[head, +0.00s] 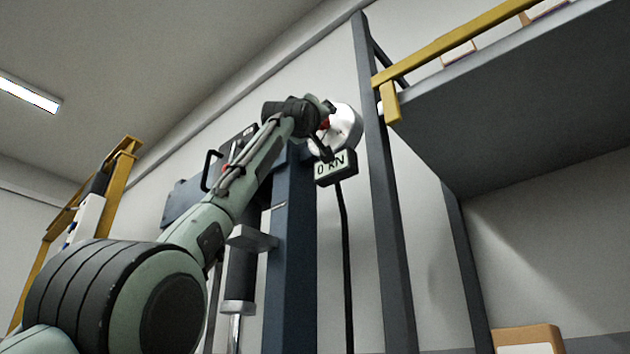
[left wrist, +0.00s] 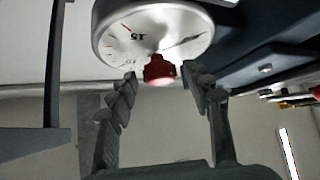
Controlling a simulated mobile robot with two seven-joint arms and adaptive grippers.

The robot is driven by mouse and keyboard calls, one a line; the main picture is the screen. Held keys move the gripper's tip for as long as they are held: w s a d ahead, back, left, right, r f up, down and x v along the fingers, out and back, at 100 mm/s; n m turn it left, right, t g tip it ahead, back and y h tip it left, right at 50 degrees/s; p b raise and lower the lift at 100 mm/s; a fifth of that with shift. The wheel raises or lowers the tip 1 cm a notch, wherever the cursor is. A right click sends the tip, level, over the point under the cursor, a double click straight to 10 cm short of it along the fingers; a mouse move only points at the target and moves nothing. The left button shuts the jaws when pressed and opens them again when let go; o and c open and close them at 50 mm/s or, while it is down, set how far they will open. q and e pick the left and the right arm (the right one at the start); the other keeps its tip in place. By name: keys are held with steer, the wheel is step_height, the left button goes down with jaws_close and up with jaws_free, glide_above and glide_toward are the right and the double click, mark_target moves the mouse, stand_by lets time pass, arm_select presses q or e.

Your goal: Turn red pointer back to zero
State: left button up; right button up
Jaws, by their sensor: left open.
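The white round gauge (head: 348,127) is on the upper part of the dark blue press frame, partly hidden by my left arm. In the left wrist view, the gauge face (left wrist: 165,38) shows the number 15, a red mark and a dark needle. A red knob (left wrist: 160,70) sticks out from the gauge, and a bit of red also shows in the head view (head: 325,124). My left gripper (left wrist: 162,84) is open, its fingers on either side of the red knob with gaps visible. In the head view the left gripper (head: 325,130) is at the gauge. My right gripper is not in view.
A small display (head: 335,167) reading "0 kN" hangs just below the gauge. The blue press column (head: 290,265) stands beneath my arm. A grey shelf upright (head: 385,200) and overhead shelf (head: 500,95) are close on the right.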

arm_select(q)
steer(key=v, duration=1.2)
steer(key=shift+d, duration=0.1)
